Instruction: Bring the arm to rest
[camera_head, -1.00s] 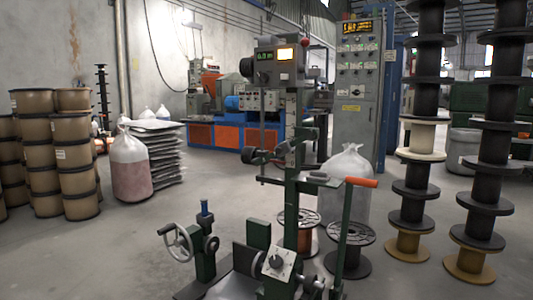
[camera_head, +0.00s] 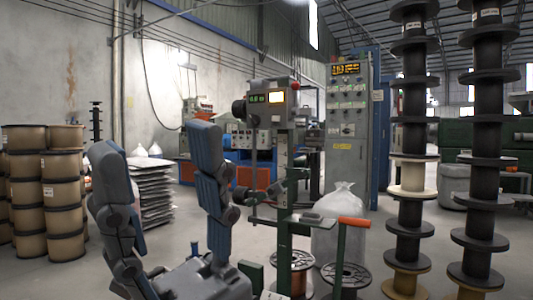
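My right gripper (camera_head: 155,142) stands in the left half of the head view, large and close to the camera. Its two grey and blue fingers point upward and are spread well apart, with nothing between them. Its grey palm is at the bottom of the picture, and the arm behind it is out of view. My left gripper is not in view.
Stacked brown spools (camera_head: 64,192) stand at the left. Tall columns of dark spools (camera_head: 412,137) stand at the right. A grey control cabinet (camera_head: 350,140) and a white bag (camera_head: 338,215) stand behind the machine. Open floor lies between the spools at left and the machine.

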